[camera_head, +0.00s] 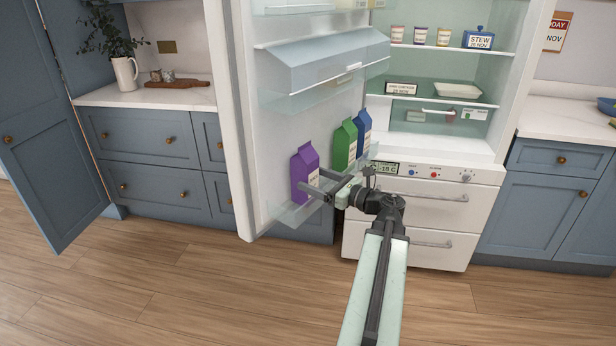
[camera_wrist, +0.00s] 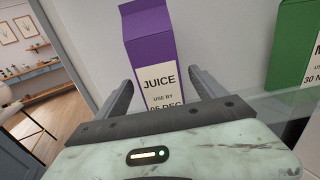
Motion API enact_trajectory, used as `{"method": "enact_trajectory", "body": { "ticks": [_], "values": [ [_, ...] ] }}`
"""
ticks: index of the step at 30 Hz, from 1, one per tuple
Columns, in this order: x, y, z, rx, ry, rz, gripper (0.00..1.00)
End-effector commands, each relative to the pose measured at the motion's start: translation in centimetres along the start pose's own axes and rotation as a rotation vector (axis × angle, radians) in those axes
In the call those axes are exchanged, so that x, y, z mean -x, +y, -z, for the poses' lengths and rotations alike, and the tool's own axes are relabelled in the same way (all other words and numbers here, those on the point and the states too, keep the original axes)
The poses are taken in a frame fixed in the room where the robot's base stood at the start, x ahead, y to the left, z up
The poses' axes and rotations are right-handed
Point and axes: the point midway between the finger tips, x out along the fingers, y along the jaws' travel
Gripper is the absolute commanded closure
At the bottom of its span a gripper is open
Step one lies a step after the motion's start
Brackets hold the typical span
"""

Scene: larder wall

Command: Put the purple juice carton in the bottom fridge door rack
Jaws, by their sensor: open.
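The purple juice carton (camera_head: 304,172) stands upright in the bottom fridge door rack (camera_head: 290,212), at its left end. My gripper (camera_head: 318,186) reaches into the rack from the right with its fingers at the carton. In the wrist view the purple carton (camera_wrist: 158,62) stands between the two open fingers (camera_wrist: 163,88), its label reading JUICE and USE BY 05 DEC. A gap shows on the right between finger and carton; I cannot tell whether the left finger touches it. The carton's lower end is hidden behind my gripper.
A green carton (camera_head: 345,146) and a blue carton (camera_head: 363,130) stand farther along the same rack, to the right. The fridge door is open, with a covered rack (camera_head: 325,68) above. White drawers (camera_head: 425,205) lie below the fridge. The wooden floor in front is clear.

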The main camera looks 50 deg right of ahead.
Motion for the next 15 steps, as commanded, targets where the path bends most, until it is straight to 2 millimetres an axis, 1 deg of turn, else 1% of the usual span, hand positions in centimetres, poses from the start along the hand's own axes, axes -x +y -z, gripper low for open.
{"method": "enact_trajectory", "body": {
  "ticks": [1, 6, 10, 15],
  "values": [
    [1.5, 0.0, 0.0, 0.000, 0.000, 0.004, 0.20],
    [5.5, 0.0, 0.0, 0.000, 0.000, 0.004, 0.20],
    [7.4, 0.0, 0.0, 0.000, 0.000, 0.002, 0.20],
    [8.2, -0.1, 0.0, 0.000, 0.000, 0.001, 0.20]
  ]
}}
